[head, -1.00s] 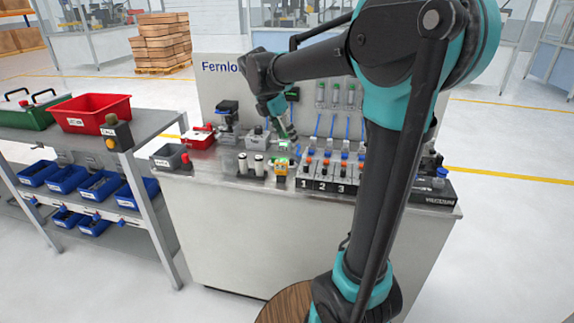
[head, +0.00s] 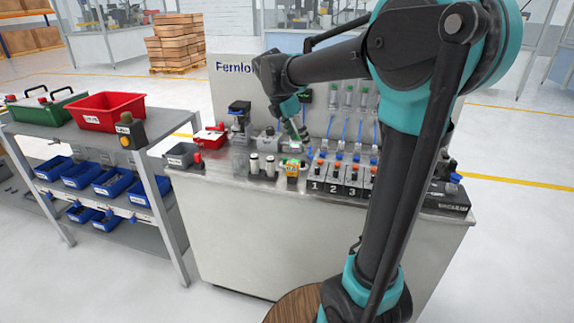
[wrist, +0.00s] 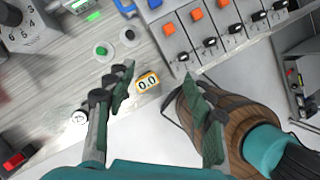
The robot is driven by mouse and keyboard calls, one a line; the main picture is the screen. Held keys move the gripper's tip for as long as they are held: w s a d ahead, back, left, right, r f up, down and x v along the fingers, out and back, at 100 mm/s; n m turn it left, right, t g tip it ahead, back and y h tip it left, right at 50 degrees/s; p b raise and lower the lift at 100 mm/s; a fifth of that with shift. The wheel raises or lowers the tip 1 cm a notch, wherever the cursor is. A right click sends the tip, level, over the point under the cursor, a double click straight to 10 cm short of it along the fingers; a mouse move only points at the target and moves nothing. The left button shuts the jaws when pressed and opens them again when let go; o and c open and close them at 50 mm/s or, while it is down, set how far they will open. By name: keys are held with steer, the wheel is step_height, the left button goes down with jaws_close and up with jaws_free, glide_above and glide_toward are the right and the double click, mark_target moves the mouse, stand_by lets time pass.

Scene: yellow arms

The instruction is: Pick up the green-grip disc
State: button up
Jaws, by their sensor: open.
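A small round white disc with a green middle (wrist: 101,50), which looks like the green-grip disc, lies on the grey bench top in the wrist view. It is above and left of the left fingertip, apart from it. My gripper (wrist: 157,75) is open, with nothing held between its fingers. In the head view my gripper (head: 297,132) points down over the bench, behind the yellow display. I cannot make out the disc in the head view.
A round white dial (wrist: 79,117) shows near the left finger.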

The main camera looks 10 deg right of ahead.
stand_by(0.3)
steer(key=c, duration=0.3)
steer(key=m+t+y, duration=0.3)
steer(key=m, duration=2.3)
glide_above(285, 159)
steer(key=s, duration=0.2)
steer(key=f, duration=0.8)
steer(key=shift+a+f, duration=0.1)
steer(key=shift+a, duration=0.1)
steer(key=shift+g, duration=0.3)
steer(key=shift+x, duration=3)
steer(key=shift+s, duration=0.1)
steer(key=shift+a, duration=0.1)
